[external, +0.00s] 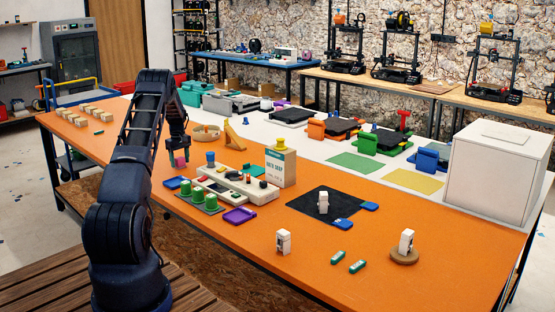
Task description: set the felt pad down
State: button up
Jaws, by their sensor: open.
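My gripper (178,143) hangs pointing down over the left part of the orange table, with its jaws open. A small pink piece (180,162) is just below the fingertips; I cannot tell whether it touches them. I cannot tell for sure which thing is the felt pad. Flat pieces in view are a dark square mat (312,207) with blue pieces at its right edge, a green sheet (356,162) and a yellow sheet (414,181). All three lie flat, well to the right of my gripper.
Near the gripper are a round tan tray (207,137), green-topped cylinders (198,193), a pale panel (236,184) and an upright box (280,165). A big white box (497,172) stands at the right.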

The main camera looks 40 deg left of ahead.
aim_at(180, 158)
jog(key=shift+r, duration=0.1)
notch_tip(180, 158, up, 12)
dwell(0.5)
jog(key=shift+r, duration=0.15)
